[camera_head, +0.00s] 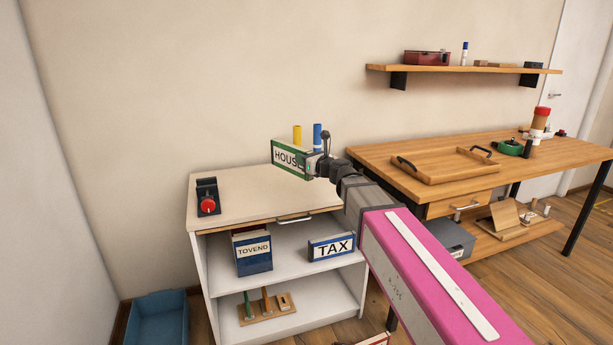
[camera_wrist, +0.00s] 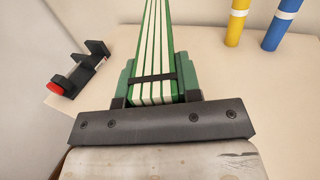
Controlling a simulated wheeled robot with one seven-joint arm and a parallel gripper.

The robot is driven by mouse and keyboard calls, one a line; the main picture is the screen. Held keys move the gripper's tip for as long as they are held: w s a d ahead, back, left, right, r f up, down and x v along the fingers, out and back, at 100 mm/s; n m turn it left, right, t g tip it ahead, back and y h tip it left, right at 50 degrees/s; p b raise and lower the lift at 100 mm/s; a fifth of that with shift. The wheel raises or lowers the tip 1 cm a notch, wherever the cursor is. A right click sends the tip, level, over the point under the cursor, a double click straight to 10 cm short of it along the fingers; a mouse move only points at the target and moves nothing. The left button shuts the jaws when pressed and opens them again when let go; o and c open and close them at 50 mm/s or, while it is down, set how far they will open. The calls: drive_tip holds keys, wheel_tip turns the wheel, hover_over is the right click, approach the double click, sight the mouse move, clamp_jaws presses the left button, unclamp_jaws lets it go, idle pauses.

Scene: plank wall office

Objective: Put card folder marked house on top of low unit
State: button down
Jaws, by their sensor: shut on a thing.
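The card folder marked HOUSE (camera_head: 287,157) is white with a green border. My gripper (camera_head: 315,163) is shut on it and holds it over the right back part of the low unit (camera_head: 240,203). In the wrist view, the folder (camera_wrist: 156,45) shows its green and white striped edge between the jaws of my gripper (camera_wrist: 152,88). The low unit's pale top (camera_wrist: 215,75) shows below it. Whether the folder touches the top cannot be told.
A black device with a red knob (camera_head: 207,197) stands on the unit's left. A yellow cylinder (camera_head: 297,136) and a blue cylinder (camera_head: 317,137) stand behind the folder. TOVEND (camera_head: 253,252) and TAX (camera_head: 331,247) folders stand on the shelf below. The unit's middle top is clear.

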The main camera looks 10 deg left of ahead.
drive_tip(key=shift+w+d+f, duration=0.4)
drive_tip(key=shift+w+f, duration=0.95)
drive_tip(key=shift+f, duration=0.15)
drive_tip(key=shift+w+d+f, duration=0.35)
drive_tip(key=shift+w+f, duration=0.95)
drive_tip(key=shift+f, duration=0.15)
drive_tip(key=shift+w+d+f, duration=0.4)
drive_tip(key=shift+w+f, duration=0.95)
drive_tip(key=shift+f, duration=0.15)
drive_tip(key=shift+f, duration=0.15)
drive_tip(key=c, duration=0.8)
unclamp_jaws()
